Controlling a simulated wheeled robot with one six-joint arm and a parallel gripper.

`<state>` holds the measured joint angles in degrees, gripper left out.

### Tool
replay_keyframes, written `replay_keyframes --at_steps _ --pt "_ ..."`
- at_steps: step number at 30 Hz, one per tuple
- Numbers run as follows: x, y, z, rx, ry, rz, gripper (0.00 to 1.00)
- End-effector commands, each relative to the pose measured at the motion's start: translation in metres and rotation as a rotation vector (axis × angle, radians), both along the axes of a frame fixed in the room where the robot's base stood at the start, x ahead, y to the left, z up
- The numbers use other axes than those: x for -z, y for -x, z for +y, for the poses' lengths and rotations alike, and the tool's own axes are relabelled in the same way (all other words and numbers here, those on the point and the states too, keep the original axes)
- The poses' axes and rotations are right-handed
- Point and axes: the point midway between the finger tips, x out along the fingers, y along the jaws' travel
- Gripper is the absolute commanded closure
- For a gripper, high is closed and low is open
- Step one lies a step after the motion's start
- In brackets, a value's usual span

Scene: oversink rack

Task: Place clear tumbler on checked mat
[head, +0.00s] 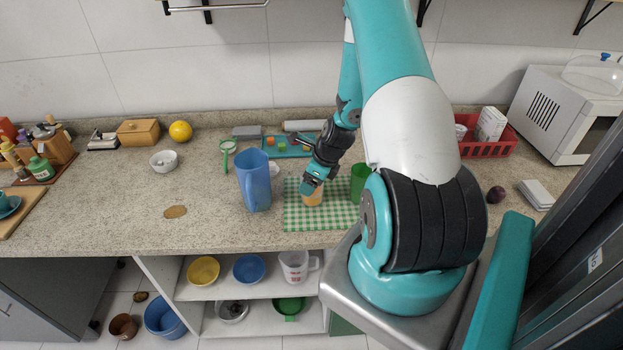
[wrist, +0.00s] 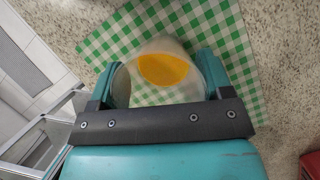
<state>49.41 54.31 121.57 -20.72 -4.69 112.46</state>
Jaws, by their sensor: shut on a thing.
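The clear tumbler (wrist: 178,97) holds something orange-yellow and sits between the fingers of my gripper (wrist: 163,83) in the wrist view. My gripper is shut on it. In the head view the tumbler (head: 313,197) shows below my gripper (head: 312,184), over the checked mat. The green-and-white checked mat (head: 300,217) lies flat on the speckled counter, and it fills much of the wrist view (wrist: 120,38). I cannot tell whether the tumbler's base touches the mat.
A blue pitcher (head: 254,181) stands just left of the mat. A green cup (head: 358,184) stands at the mat's right side, partly behind my arm. A blue tray (head: 290,146) with small pieces lies behind. The counter left of the pitcher has free room.

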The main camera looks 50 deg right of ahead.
Motion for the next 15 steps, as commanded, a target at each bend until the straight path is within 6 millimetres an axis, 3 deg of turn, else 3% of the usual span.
replay_keyframes --at_steps 4,5,8,15 --pt "0.0036 -0.0001 0.0000 0.000 0.000 0.000 0.54" --pt "0.0030 -0.0001 0.0000 0.000 0.000 0.000 0.23" --pt "0.0024 0.0000 0.0000 0.000 0.000 0.000 0.02" --pt "0.0019 0.0000 0.0000 0.000 0.000 0.000 0.02"
